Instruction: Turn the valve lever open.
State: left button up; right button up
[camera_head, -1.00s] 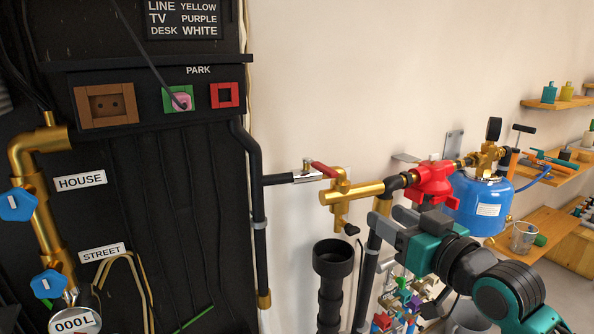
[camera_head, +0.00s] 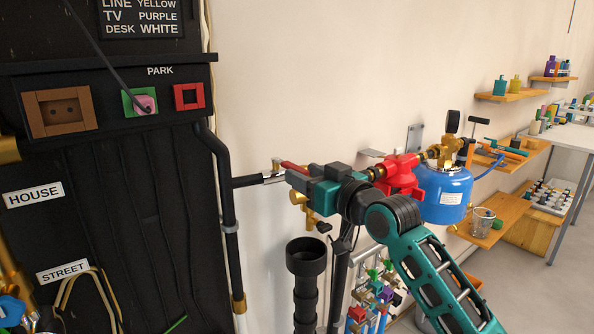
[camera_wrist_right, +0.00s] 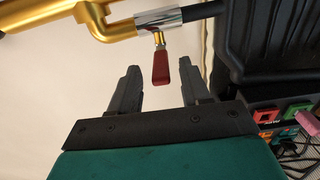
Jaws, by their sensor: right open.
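The valve lever has a red handle (camera_head: 293,167) on a chrome valve body (camera_head: 274,176), fitted between a black pipe and a brass pipe piece. In the right wrist view the red handle (camera_wrist_right: 160,70) hangs from the chrome body (camera_wrist_right: 160,20), its free end between the fingertips. My right gripper (camera_wrist_right: 160,80) is open, one finger on each side of the handle with gaps visible. In the head view the gripper (camera_head: 296,178) covers much of the brass piece and part of the handle. My left gripper is in neither view.
A wide black upright pipe (camera_head: 305,258) is below. The black panel (camera_head: 110,200) fills the left. The wall above the valve is clear.

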aim_at(297, 167)
jog(key=shift+x, duration=1.65)
grip_shut()
